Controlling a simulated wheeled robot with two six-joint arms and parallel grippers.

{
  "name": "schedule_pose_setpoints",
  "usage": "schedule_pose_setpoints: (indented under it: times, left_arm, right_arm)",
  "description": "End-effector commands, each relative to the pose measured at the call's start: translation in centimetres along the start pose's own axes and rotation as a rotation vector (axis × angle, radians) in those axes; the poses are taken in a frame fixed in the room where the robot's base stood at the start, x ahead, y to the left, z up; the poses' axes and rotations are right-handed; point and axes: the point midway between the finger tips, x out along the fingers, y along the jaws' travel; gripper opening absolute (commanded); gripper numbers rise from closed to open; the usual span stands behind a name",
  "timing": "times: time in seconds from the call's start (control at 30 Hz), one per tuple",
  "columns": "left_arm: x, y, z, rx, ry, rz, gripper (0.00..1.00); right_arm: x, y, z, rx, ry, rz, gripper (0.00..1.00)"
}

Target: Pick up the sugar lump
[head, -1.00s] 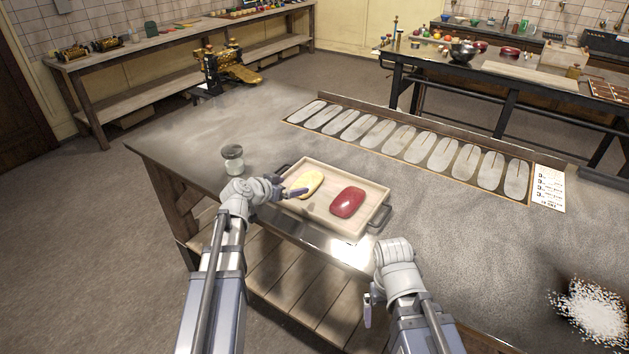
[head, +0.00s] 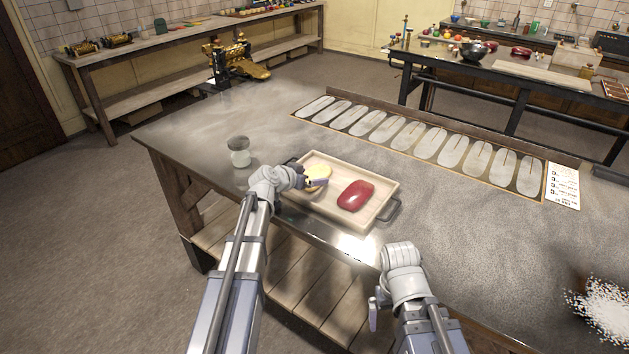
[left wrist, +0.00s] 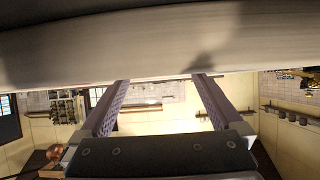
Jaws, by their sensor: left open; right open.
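A pale yellow lump (head: 319,172) and a glossy red lump (head: 354,195) lie apart in a shallow cream tray (head: 361,222) near the table's front edge. I cannot tell which is the sugar lump. My left gripper (head: 317,183) is open at the near side of the yellow lump and hides part of it; contact is unclear. In the left wrist view my left gripper's (left wrist: 160,80) two purple fingers stand apart, with a pale, blurred surface across the top, close to their tips. My right gripper (head: 374,312) is open and empty, low in front of the table.
A glass jar (head: 239,152) stands left of the tray. A long board with oval hollows (head: 410,145) lies behind it. A brass roller machine (head: 232,65) is at the far left corner. White grains (head: 605,308) lie at right. The table between is clear.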

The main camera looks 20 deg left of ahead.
Motion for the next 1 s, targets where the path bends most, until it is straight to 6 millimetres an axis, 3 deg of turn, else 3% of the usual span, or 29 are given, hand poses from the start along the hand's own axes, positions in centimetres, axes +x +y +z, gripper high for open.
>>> schedule_pose_setpoints:
  times: [0.2,0.83,1.0]
  left_arm:
    - [-0.01,0.0,-0.05,-0.001,0.0,-0.001,0.98]
    - [-0.02,-0.01,-0.03,-0.001,0.0,0.0,0.27]
    - [-0.02,-0.01,-0.05,-0.001,0.001,-0.001,0.25]
  right_arm:
    - [-0.04,0.0,0.0,0.0,0.0,0.0,1.0]
    - [-0.03,0.0,0.0,0.0,0.0,0.0,1.0]
    - [-0.04,0.0,0.0,0.0,0.0,0.0,1.0]
